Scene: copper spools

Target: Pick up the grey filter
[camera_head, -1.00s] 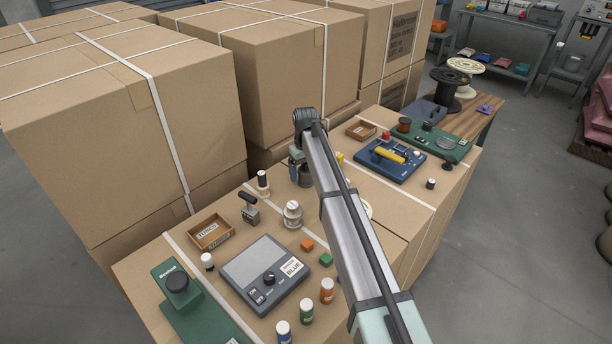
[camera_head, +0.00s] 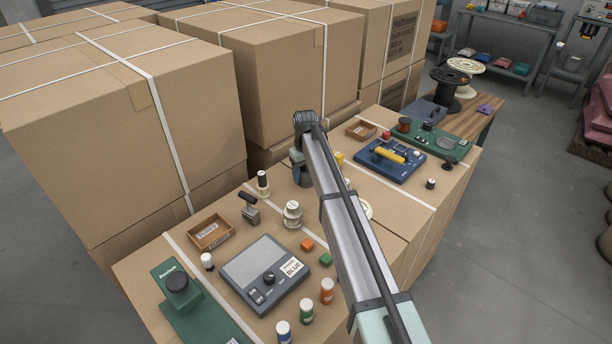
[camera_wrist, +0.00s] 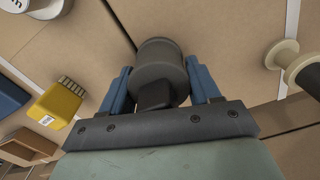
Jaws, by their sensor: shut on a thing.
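The grey filter (camera_wrist: 160,60) is a dark grey cylinder with a rounded body, seen close up in the wrist view. My gripper (camera_wrist: 160,76) has its two blue fingers on either side of it and is shut on it. A dark part lies between the filter and the palm. In the head view my gripper (camera_head: 302,172) is at the far edge of the carton top, behind my arm, and the filter is hard to make out there. I cannot tell whether the filter touches the carton.
A yellow block with contact strips (camera_wrist: 58,102) lies left of the gripper in the wrist view, and a cream spool (camera_wrist: 283,55) is at right. In the head view, a grey scale (camera_head: 265,273), a wooden tray (camera_head: 211,232) and a blue device (camera_head: 390,160) stand around. Tall cartons rise behind.

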